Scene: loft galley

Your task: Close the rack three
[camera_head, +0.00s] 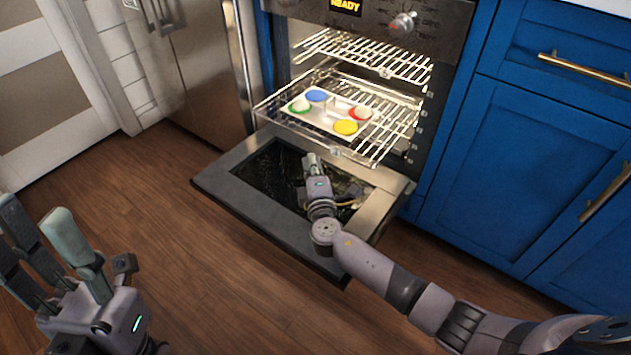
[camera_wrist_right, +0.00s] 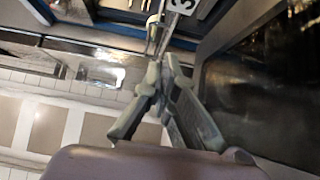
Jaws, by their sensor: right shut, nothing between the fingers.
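The oven's lower visible rack (camera_head: 392,140) is slid partway out over the lowered door. It carries a muffin tin (camera_head: 318,120) with blue, green, red and yellow round items. A small tag (camera_head: 335,152) hangs on its front bar. In the right wrist view a tag (camera_wrist_right: 183,4) reads 3, just beyond my fingertips. My right gripper (camera_head: 311,160) is shut and empty, just in front of and below the rack's front bar; I cannot tell whether it touches. It also shows in the wrist view (camera_wrist_right: 166,62). My left gripper (camera_head: 35,222) is open and empty at lower left, far from the oven.
The oven door (camera_head: 240,195) is lowered, under my right arm. An upper rack (camera_head: 345,50) also reaches toward the opening. Blue cabinets (camera_head: 510,150) with brass handles stand at right, and a steel fridge (camera_head: 200,70) at left. The wooden floor (camera_head: 150,220) in front is clear.

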